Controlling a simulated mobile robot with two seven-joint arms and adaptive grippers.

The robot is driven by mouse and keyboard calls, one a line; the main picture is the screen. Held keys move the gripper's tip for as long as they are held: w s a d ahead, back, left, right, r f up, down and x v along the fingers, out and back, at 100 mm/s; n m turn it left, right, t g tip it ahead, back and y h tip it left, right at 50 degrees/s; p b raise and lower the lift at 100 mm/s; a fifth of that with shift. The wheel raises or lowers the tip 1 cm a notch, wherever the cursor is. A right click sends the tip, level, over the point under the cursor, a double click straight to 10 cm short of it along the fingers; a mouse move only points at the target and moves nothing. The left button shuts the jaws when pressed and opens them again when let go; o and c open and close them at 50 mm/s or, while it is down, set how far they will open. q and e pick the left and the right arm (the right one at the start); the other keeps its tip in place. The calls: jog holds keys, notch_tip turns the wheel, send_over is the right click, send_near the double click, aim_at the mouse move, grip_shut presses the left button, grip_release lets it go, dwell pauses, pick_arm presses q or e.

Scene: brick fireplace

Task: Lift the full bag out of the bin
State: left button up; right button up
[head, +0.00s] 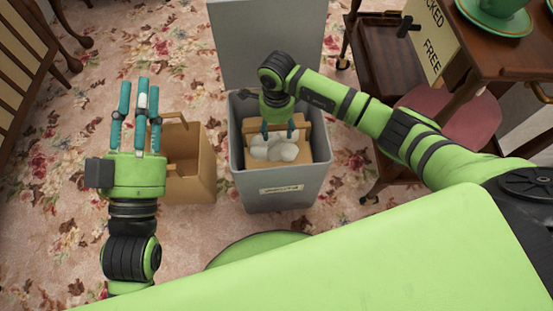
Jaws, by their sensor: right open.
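The grey bin (275,194) stands on the carpet in the middle of the head view with its lid up. In it is a brown paper bag (305,151) with several white crumpled lumps (273,148) at its top. My right gripper (279,131) reaches down into the bin over the bag. Its teal fingers are apart, beside the bag's handle and the white lumps; whether they touch is unclear.
Another brown bag (198,165) with a handle stands on the floor between my left gripper and the bin. The raised lid (265,35) is behind the bin. A wooden trolley (376,60) and a pink seat (465,120) are at right; a chair (22,60) is at left.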

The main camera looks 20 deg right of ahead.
jog(key=shift+f, duration=0.25)
dwell(0.3)
grip_shut()
